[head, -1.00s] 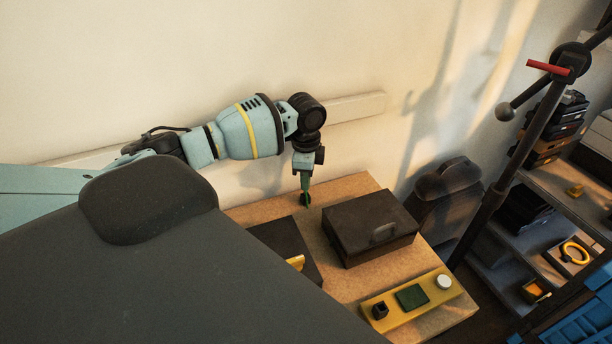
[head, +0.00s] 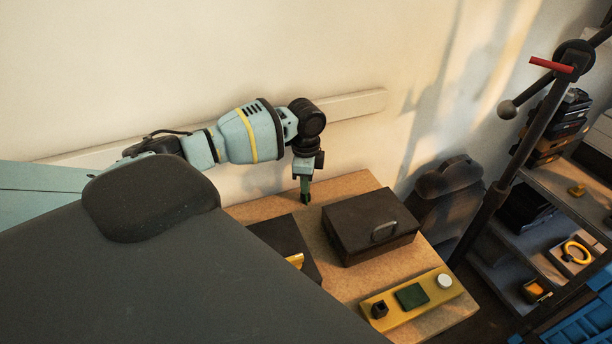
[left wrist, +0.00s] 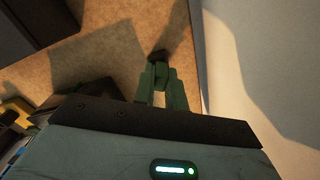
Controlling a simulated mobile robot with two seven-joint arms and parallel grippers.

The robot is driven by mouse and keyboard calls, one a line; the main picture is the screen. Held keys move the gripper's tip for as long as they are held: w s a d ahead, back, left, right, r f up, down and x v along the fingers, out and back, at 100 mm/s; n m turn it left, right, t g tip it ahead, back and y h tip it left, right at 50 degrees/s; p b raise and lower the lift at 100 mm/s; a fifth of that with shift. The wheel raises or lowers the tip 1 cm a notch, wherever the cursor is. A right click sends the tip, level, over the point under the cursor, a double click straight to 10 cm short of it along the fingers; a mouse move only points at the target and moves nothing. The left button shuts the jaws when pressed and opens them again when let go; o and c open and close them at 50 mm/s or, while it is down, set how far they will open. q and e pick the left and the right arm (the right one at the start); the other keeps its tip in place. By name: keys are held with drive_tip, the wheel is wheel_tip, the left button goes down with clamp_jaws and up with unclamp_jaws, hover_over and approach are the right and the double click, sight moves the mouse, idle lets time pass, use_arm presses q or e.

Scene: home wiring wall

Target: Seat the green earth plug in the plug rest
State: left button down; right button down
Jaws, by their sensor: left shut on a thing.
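My left gripper (head: 305,198) points down over the back edge of the wooden bench top, near the wall. It is shut on a small green piece, which looks like the green earth plug (left wrist: 161,72); the fingers cover much of it. In the left wrist view, my left gripper (left wrist: 161,88) shows both green fingers close together over the bench, with a dark patch at their tips. A yellow strip (head: 394,317) with a black square post, a green pad and a white round knob lies at the bench front. I cannot tell which part is the plug rest. My right gripper is out of view.
A dark lidded case (head: 370,227) with a handle stands right of my left gripper. A dark flat panel (head: 284,240) with a yellow piece lies left of it. Bare bench (head: 345,188) lies behind the case. A dark pole (head: 524,150) and shelves stand at right.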

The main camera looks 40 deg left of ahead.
use_arm(q)
drive_tip(key=shift+f, duration=0.25)
drive_tip(key=c, duration=1.4)
unclamp_jaws()
drive_tip(key=shift+o, duration=0.2)
drive_tip(key=shift+r, duration=3.95)
